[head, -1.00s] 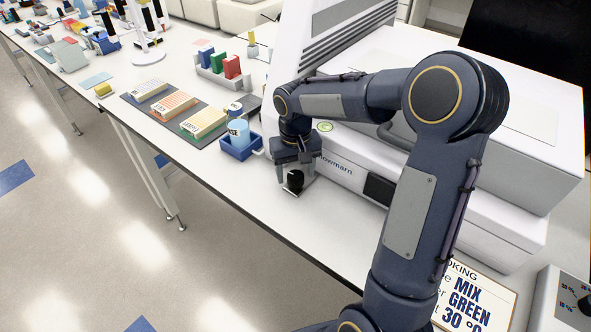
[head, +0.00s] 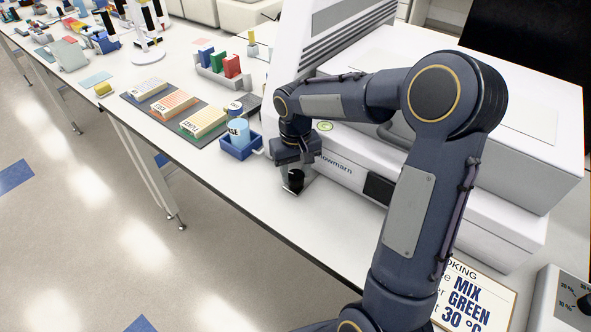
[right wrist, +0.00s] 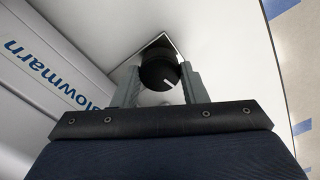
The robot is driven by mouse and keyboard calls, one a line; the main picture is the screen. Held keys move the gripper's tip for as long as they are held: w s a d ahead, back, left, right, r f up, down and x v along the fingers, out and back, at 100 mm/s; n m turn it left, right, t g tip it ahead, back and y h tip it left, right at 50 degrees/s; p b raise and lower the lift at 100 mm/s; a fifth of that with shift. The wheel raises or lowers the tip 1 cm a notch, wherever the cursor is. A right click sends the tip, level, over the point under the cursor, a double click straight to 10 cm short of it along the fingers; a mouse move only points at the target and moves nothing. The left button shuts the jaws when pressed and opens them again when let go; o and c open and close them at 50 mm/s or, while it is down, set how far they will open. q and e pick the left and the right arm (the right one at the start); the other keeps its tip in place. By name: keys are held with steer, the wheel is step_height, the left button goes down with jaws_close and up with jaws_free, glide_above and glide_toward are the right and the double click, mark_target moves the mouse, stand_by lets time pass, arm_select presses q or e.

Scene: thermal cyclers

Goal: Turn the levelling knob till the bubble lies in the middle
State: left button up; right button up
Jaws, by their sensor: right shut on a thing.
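The levelling knob is a black round knob (head: 296,180) near the front edge of the bench, below the white machine. In the right wrist view the knob (right wrist: 159,71) shows a white pointer mark on its face, toward the lower right. My right gripper (head: 297,172) comes down over it. In the right wrist view the two grey fingers of my right gripper (right wrist: 160,84) stand on either side of the knob, shut on it. My left gripper is not in view.
The white machine (head: 340,172) marked "lowmarn" stands right behind the knob. A blue tray (head: 240,150) with a light blue container is to the left. A sign (head: 478,300) lies at the lower right. The bench front edge is close.

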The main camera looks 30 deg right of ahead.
steer(key=n, duration=0.5)
steer(key=shift+n+p, duration=0.3)
steer(key=n+p, duration=0.1)
steer(key=n, duration=0.4)
steer(key=shift+r, duration=0.1)
steer(key=n+p, duration=0.1)
steer(key=n, duration=0.4)
steer(key=shift+n, duration=0.4)
steer(key=shift+n+p, duration=0.55)
steer(key=shift+n, duration=1.75)
steer(key=o, duration=1)
